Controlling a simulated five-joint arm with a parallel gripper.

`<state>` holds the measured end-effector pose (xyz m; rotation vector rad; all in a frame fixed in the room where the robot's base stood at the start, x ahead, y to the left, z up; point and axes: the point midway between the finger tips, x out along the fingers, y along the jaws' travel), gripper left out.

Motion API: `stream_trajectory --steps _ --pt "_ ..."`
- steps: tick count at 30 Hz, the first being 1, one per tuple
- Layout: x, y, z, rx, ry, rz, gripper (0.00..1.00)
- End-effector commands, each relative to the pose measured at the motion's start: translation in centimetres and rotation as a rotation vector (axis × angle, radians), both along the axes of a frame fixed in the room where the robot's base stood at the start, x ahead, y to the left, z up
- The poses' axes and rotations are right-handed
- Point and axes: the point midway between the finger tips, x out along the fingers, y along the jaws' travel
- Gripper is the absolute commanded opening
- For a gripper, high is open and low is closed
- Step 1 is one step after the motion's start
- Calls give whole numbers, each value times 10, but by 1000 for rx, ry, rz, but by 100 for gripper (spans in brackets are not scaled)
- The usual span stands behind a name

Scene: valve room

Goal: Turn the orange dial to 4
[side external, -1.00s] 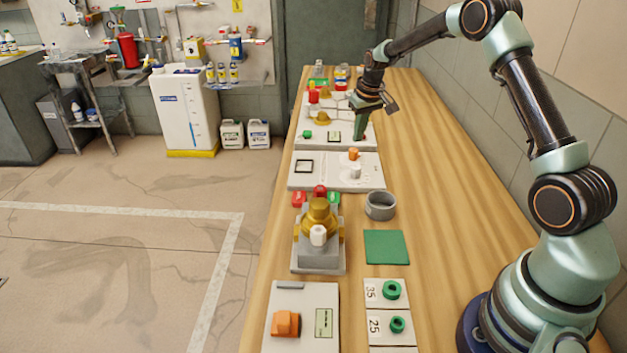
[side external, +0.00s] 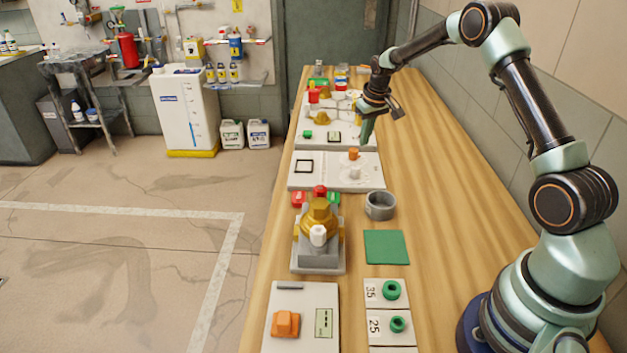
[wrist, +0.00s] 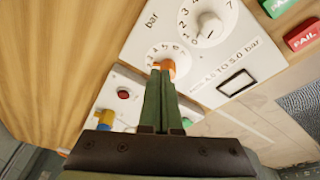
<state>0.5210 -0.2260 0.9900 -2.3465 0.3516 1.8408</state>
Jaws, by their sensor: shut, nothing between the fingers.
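The orange dial (side external: 353,153) sits on the white panel at mid-bench in the side view. In the wrist view the orange dial (wrist: 169,67) shows just beyond my fingertips, with small numbers around it that are too small to read surely. My gripper (side external: 366,141) is shut and empty, pointing down just behind and right of the dial in the side view. In the wrist view my gripper (wrist: 164,80) has its green fingers together and overlaps the dial's lower edge. I cannot tell whether they touch. The dial's pointer setting is hidden or too small to read.
A white knob (wrist: 210,25) with a larger scale is on the same panel, beside a dark-framed window (wrist: 236,83). A panel with a red button (wrist: 124,95) lies behind. A grey ring (side external: 380,206) stands nearer. The bench's right side is clear.

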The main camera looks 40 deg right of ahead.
Motion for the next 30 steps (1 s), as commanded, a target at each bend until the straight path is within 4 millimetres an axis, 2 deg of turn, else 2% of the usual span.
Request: stream_trajectory --steps 3,10,30 --pt "-1 0 -16 2 3 0 0" --pt "0 0 -33 0 1 0 0" --pt "2 0 -37 0 0 0 0"
